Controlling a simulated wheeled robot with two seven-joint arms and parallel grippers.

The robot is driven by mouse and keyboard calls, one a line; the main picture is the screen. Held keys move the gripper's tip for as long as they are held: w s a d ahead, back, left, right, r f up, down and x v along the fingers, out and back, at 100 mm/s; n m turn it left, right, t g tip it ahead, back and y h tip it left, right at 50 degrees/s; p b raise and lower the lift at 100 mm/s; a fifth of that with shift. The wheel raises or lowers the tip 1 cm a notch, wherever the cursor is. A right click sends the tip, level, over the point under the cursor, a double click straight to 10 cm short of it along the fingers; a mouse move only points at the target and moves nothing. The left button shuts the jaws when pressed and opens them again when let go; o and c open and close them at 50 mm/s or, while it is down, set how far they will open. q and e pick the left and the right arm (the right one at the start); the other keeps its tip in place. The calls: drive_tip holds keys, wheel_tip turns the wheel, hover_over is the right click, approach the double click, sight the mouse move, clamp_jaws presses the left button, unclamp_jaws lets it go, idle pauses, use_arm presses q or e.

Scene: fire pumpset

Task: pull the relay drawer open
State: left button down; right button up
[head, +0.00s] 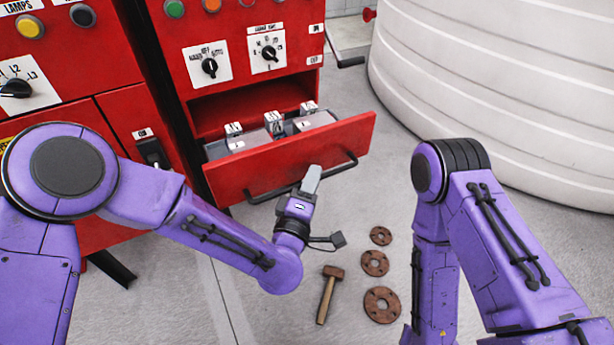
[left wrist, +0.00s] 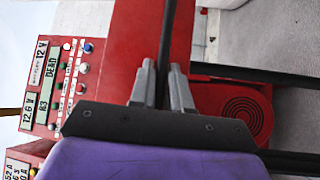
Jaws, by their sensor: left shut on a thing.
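The red relay drawer (head: 300,158) stands pulled out of the red cabinet in the head view. Several relays (head: 275,122) with white labels show inside it. A black bar handle (head: 330,168) runs across its front. My left gripper (head: 312,180) is at this handle, shut on it. In the left wrist view the black handle bar (left wrist: 168,30) passes between the two grey fingers of my left gripper (left wrist: 162,72). My right arm shows at the right of the head view, but its gripper is out of view.
A hammer (head: 328,294) and three rusty flanges (head: 374,263) lie on the grey floor in front of the drawer. A large white ribbed tank (head: 500,90) stands at the right. Rotary switches (head: 209,67) sit on the cabinet above the drawer.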

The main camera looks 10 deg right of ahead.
use_arm(q)
drive_tip(key=shift+s+d, duration=0.1)
drive_tip(key=shift+s, duration=0.05)
drive_tip(key=c, duration=1.2)
unclamp_jaws()
drive_tip(key=b+v, duration=0.2)
drive_tip(key=v, duration=0.8)
drive_tip(key=shift+s+b, duration=0.2)
drive_tip(key=shift+b, duration=0.1)
